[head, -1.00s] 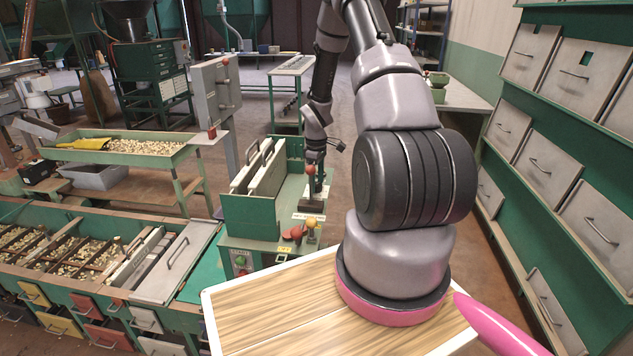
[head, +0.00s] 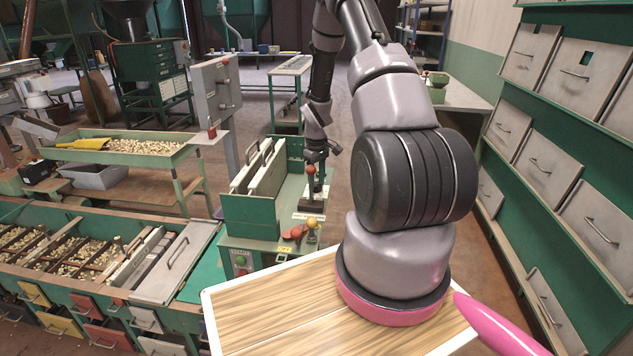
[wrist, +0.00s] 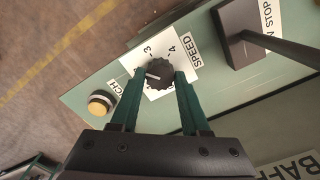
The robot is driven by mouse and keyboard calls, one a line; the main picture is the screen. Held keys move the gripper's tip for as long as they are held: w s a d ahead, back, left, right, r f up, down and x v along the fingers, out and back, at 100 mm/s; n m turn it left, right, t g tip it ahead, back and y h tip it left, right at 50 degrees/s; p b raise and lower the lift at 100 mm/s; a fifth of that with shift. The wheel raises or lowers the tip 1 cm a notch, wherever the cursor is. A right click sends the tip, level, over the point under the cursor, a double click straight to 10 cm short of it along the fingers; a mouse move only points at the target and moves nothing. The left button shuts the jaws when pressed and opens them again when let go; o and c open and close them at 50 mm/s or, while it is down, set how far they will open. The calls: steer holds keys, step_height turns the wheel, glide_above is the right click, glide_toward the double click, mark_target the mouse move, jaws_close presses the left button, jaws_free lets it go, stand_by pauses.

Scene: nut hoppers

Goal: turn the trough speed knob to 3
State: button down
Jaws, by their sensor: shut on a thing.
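The black, ribbed trough speed knob (wrist: 161,68) sits on a white dial plate (wrist: 160,91) beside the word SPEED in the wrist view. The numbers 3 and 4 show above the knob. Its white pointer line points left in the picture, to the side of the 3, not at it; the mark there is partly covered. My gripper (wrist: 160,76) has its two green fingers on either side of the knob and is shut on it. In the head view my gripper (head: 318,155) is over the far side of the green machine, and the knob is hidden there.
A lever on a dark base (wrist: 238,35) stands close to the right of the knob, by a STOP label. A yellow button (wrist: 100,102) is to the left. Red and orange ball handles (head: 312,222) are on the machine's near end. Open floor lies beyond the panel edge.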

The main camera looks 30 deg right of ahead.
mark_target(317, 184)
steer(key=m, duration=0.3)
steer(key=shift+m, duration=2.2)
steer(key=shift+c, duration=1.9)
jaws_free()
steer(key=shift+r, duration=0.1)
step_height(317, 184, up, 11)
